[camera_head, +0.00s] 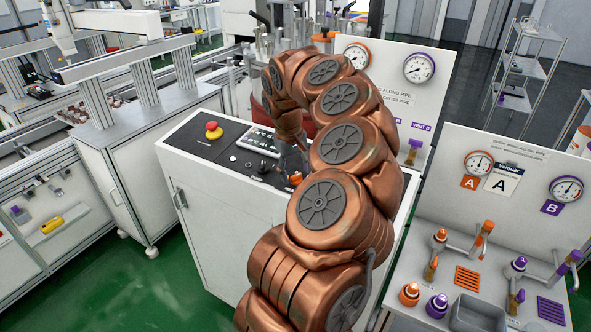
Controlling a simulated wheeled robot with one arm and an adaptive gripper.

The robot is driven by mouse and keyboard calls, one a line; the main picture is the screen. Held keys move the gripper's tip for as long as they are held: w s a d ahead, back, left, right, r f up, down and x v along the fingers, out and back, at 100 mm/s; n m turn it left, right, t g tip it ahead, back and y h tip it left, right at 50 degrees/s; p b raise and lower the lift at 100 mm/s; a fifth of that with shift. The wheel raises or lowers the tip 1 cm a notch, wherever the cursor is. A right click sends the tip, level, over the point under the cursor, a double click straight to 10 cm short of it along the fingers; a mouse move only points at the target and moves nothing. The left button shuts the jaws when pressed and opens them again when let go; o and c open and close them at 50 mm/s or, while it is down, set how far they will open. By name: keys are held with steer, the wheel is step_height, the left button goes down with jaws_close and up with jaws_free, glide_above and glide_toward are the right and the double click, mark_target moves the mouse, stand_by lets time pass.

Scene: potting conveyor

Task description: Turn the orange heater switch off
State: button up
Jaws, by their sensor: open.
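A small orange part (295,179), which looks like the orange heater switch, shows on the control panel (188,138) of the white cabinet, just left of my arm. Its on or off position is too small to tell. My gripper (292,166) points down over the panel, just above and behind the orange part in the picture. It is open, with nothing seen in it. My arm hides the right part of the panel. I cannot tell whether the fingers touch the switch.
A red emergency stop button (213,130), a keypad (261,141) and dark knobs (262,168) sit close by on the panel. A gauge board (388,90) stands behind my arm. A bench with orange and purple valves (440,236) and a grey bin (478,314) is at right.

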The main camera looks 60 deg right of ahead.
steer(key=shift+f, duration=0.55)
steer(key=c, duration=1.2)
